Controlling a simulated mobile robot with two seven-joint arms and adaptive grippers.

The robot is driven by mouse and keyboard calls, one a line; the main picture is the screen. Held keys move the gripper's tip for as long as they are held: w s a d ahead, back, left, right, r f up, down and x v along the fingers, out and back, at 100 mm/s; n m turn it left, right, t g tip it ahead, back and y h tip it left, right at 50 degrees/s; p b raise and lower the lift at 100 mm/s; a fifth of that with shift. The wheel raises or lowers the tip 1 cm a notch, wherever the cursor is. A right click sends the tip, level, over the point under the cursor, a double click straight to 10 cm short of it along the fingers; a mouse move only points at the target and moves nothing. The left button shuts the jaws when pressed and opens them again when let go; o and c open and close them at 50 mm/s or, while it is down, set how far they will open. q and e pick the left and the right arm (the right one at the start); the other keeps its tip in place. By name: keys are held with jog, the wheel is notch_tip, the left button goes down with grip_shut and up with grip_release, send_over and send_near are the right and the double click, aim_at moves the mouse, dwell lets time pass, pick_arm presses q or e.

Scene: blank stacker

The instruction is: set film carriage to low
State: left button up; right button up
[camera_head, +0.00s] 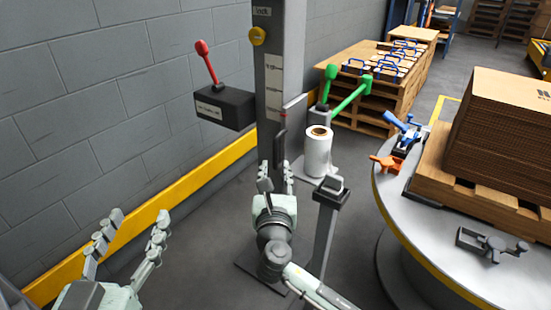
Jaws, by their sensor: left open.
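A tall grey mast (268,140) carries a white scale plate (274,85) with marks too small to read. The film carriage (318,122) is beside the mast on its right, near the scale's lower part. A white film roll (317,153) stands upright at it. A dark upright handle-like part (281,147) is at the mast's front. My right gripper (276,180) is in front of the mast, just below this dark part, with its fingers apart; contact cannot be told. My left gripper (139,222) is open and empty at lower left, away from the mast.
A red-knobbed lever (206,62) rises from a dark box (225,106) left of the mast. Green-knobbed levers (350,95) stand right of it. A dark post (325,225) is close to my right gripper. A round turntable (400,215) bears a cardboard stack (500,125).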

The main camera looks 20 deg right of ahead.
jog(key=v, duration=0.4)
jog(key=shift+s+a, duration=0.15)
jog(key=shift+s, duration=0.25)
